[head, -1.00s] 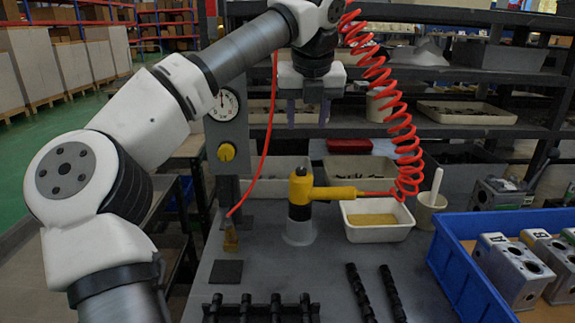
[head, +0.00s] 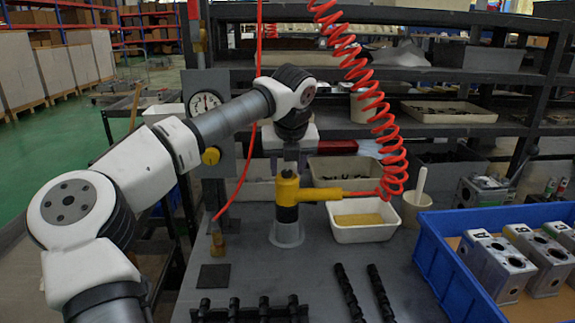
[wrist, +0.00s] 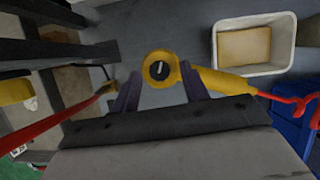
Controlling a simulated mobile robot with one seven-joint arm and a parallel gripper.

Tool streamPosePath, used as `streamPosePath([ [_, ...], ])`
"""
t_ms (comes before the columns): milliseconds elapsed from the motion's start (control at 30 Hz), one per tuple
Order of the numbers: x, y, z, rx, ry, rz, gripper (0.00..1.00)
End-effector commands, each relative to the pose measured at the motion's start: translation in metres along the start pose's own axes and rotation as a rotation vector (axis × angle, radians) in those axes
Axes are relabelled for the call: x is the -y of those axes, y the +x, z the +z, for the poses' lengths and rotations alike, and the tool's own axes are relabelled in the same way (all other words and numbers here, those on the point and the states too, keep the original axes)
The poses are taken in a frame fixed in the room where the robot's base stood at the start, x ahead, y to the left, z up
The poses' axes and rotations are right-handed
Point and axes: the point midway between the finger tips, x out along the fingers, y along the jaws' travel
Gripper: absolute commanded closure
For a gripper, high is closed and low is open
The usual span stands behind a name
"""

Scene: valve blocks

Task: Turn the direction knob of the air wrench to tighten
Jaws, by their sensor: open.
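The yellow air wrench (head: 289,190) stands upright in a light grey holder (head: 288,235) on the bench, its handle pointing right. In the wrist view its round head shows a dark direction knob (wrist: 159,70) with a pale mark, lying roughly upright with a slight tilt. My gripper (wrist: 158,90) is directly above the wrench, pointing down. Its two purple-grey fingers stand open on either side of the wrench head, with a gap on the left. I cannot tell how far above the knob the fingertips are.
A red coiled hose (head: 375,110) runs from the handle up past my arm's right. A white tray (head: 362,233) and a blue crate (head: 440,262) with valve blocks lie to the right. A gauge post (head: 210,120) stands at left. Black rods lie in front.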

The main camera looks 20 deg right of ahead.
Motion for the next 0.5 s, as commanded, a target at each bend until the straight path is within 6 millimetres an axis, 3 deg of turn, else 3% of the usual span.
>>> streamPosePath([
  [200,0.0,0.0003,0.0,0.0,0.0,0.0,0.55],
  [500,-0.0002,0.0,0.0001,0.0,0.0,0.0,0.95],
])
